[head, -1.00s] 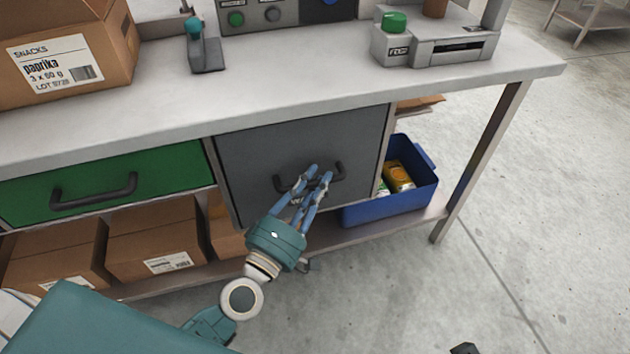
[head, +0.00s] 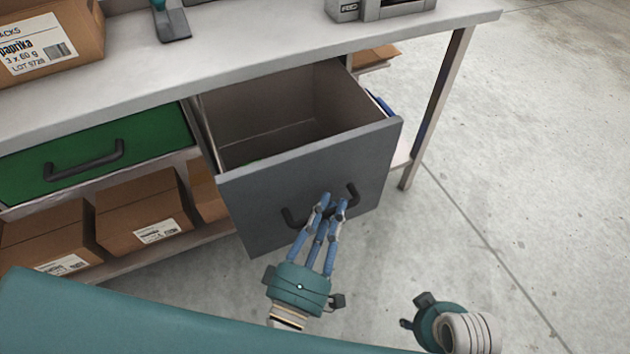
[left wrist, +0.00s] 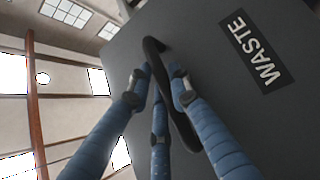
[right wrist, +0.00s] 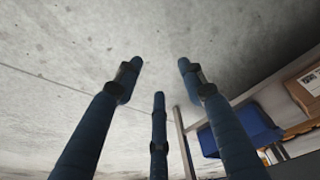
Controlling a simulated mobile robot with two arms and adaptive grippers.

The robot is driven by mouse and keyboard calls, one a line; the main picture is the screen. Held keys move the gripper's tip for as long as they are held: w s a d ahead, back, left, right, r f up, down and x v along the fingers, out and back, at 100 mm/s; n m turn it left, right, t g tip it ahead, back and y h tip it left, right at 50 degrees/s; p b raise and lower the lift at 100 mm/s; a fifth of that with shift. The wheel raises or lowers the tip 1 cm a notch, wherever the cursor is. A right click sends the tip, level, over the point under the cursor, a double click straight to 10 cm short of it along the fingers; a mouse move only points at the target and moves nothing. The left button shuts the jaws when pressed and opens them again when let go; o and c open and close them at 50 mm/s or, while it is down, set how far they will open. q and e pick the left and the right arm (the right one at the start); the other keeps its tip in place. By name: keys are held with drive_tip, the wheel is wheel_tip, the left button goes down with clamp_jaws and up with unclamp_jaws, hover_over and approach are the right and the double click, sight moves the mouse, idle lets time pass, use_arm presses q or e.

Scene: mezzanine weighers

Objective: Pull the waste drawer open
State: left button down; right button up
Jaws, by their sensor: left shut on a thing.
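The grey waste drawer (head: 300,195) stands pulled out from under the bench, its inside in plain view. In the left wrist view its front (left wrist: 215,90) carries a black label (left wrist: 257,50) reading WASTE. A dark bar handle (head: 293,217) sits on the drawer front. My left gripper (head: 331,205) is shut on the handle, with its blue fingers around the bar; the handle also shows between the fingers in the left wrist view (left wrist: 154,47). My right gripper (right wrist: 158,80) is open and empty, with its fingers spread over the concrete floor.
A green drawer (head: 95,155) with a dark handle is closed at the left. Cardboard boxes (head: 140,208) stand on the lower shelf. A blue bin (right wrist: 240,128) shows in the right wrist view. The floor (head: 520,170) at the right is clear.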

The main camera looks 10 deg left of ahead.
use_arm(q)
drive_tip(key=shift+s+d, duration=0.5)
drive_tip(key=shift+s, duration=0.3)
drive_tip(key=shift+s+d, duration=0.55)
drive_tip(key=shift+s, duration=0.25)
drive_tip(key=shift+s+d, duration=0.5)
drive_tip(key=shift+s, duration=0.3)
use_arm(e)
drive_tip(key=shift+f, duration=0.55)
use_arm(q)
drive_tip(key=c, duration=1.8)
unclamp_jaws()
drive_tip(key=shift+c, duration=0.2)
drive_tip(key=shift+s, duration=0.1)
use_arm(e)
drive_tip(key=shift+a+f, duration=0.1)
use_arm(q)
drive_tip(key=v, duration=1.2)
